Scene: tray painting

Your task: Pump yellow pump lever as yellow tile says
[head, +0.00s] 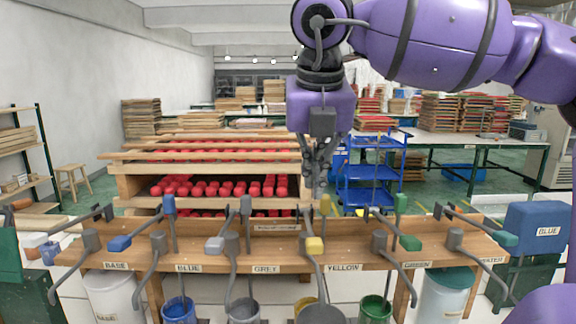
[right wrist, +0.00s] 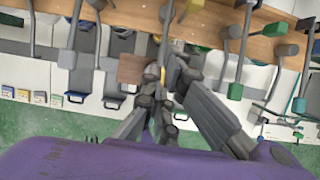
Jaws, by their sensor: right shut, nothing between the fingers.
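The yellow pump stands behind the YELLOW label (head: 343,267) on the wooden pump bench. My right gripper (head: 318,180) points down just above and behind this pump, shut and empty. In the right wrist view my right gripper's fingers (right wrist: 163,92) are close together, with a bit of yellow behind them. I cannot tell whether they touch the pump. Small tiles (right wrist: 39,97) lie in a row at the left there; their marks are too small to read. My left gripper is out of view.
The grey pump lever (head: 214,244) and green pump lever (head: 410,242) flank the yellow one closely. Buckets, including a blue one (head: 179,311) and a green one (head: 375,309), stand below the bench (head: 270,260). A wooden rack (head: 130,185) with red items is behind it.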

